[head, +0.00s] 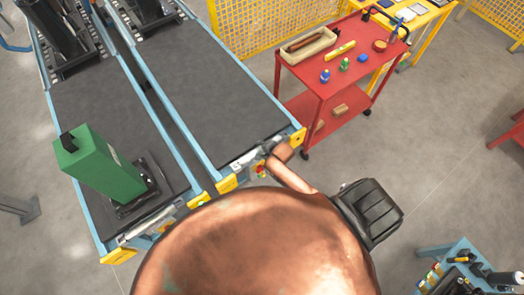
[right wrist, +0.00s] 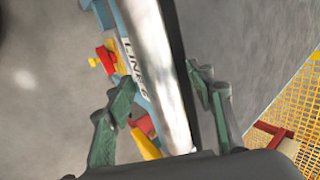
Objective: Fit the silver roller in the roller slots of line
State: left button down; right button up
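The silver roller (right wrist: 164,70) runs lengthwise through the right wrist view, between the two fingers of my right gripper (right wrist: 162,85). The fingers flank it closely and look shut on it. In the head view my right gripper (head: 274,152) is at the near end of the right-hand line (head: 215,90). The line's blue frame, with a LINE label (right wrist: 135,68), shows behind the roller in the right wrist view. The roller slots cannot be made out clearly. My left gripper is not in view.
A green unit (head: 95,165) stands on the left-hand line (head: 100,105). A red cart (head: 325,75) with small items stands to the right of the lines, before a yellow mesh fence (head: 250,25). A blue-framed table (head: 455,250) is at the lower right. Floor between is clear.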

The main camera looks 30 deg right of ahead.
jog(key=shift+s+f, duration=0.1)
jog(key=v, duration=1.2)
dwell(0.4)
jog(key=s+d+f+n+g+b, duration=0.1)
jog(key=s+f+n+b, duration=0.25)
jog(key=f, duration=0.75)
jog(key=s+d+f+n+g+b, duration=0.15)
jog(key=s+f, duration=0.35)
jog(key=f, duration=0.5)
jog(key=s+f+n+b, duration=0.3)
jog(key=s+f, duration=0.1)
jog(key=f, duration=0.7)
jog(key=s+f+n+g+b, duration=0.1)
jog(key=s+f+n+b, duration=0.3)
jog(key=s+f, duration=0.7)
jog(key=s+a+f+n+g+b, duration=0.1)
jog(key=s+f+n+g+b, duration=0.1)
jog(key=s+f+n, duration=0.4)
jog(key=s+f+b, duration=0.1)
jog(key=s+f, duration=0.4)
jog(key=s, duration=0.6)
jog(key=shift+a+h+b, duration=0.35)
jog(key=shift+h, duration=0.05)
jog(key=shift+g, duration=0.25)
